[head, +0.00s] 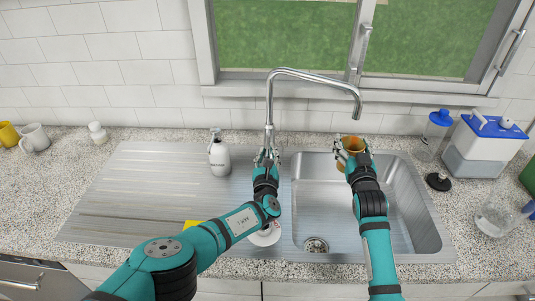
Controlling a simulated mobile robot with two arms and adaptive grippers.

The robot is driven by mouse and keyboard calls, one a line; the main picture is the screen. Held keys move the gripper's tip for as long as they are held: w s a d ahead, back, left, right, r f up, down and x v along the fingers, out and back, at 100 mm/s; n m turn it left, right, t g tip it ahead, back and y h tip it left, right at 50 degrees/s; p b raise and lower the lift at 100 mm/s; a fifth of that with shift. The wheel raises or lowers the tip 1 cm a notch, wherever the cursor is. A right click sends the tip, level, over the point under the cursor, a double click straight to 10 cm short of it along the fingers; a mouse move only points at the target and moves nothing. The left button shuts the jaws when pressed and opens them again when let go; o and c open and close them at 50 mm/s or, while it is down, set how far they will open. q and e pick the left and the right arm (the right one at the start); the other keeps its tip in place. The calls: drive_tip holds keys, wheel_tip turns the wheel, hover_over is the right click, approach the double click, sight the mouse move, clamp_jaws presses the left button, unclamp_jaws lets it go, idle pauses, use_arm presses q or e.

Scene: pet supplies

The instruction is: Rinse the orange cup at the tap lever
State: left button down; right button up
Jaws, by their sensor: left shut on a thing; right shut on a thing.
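The orange cup (353,145) is held over the back part of the sink basin, below the spout end of the tap. My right gripper (352,154) is shut on the cup and hides part of it. The metal tap (270,105) stands behind the basin's left edge, with its spout arching to the right. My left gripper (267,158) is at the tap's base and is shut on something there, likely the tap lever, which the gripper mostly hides. I cannot make out any water stream from the spout.
A white soap bottle (219,157) stands on the drainboard (130,190), left of my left gripper. A white-and-blue container (483,148), a blue-topped bottle (437,130) and a clear glass (495,215) stand right of the sink (410,225). A yellow mug (8,134) and white mug (34,138) stand far left.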

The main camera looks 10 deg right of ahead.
use_arm(q)
drive_tip(key=shift+r+g, duration=0.1)
drive_tip(key=shift+g, duration=0.4)
drive_tip(key=shift+w+r+g, duration=0.1)
drive_tip(key=shift+r+g, duration=0.2)
drive_tip(key=shift+r, duration=0.15)
drive_tip(key=c, duration=1.2)
unclamp_jaws()
drive_tip(key=shift+r, duration=0.1)
drive_tip(key=shift+c, duration=0.2)
drive_tip(key=v, duration=1.2)
drive_tip(key=shift+d, duration=0.2)
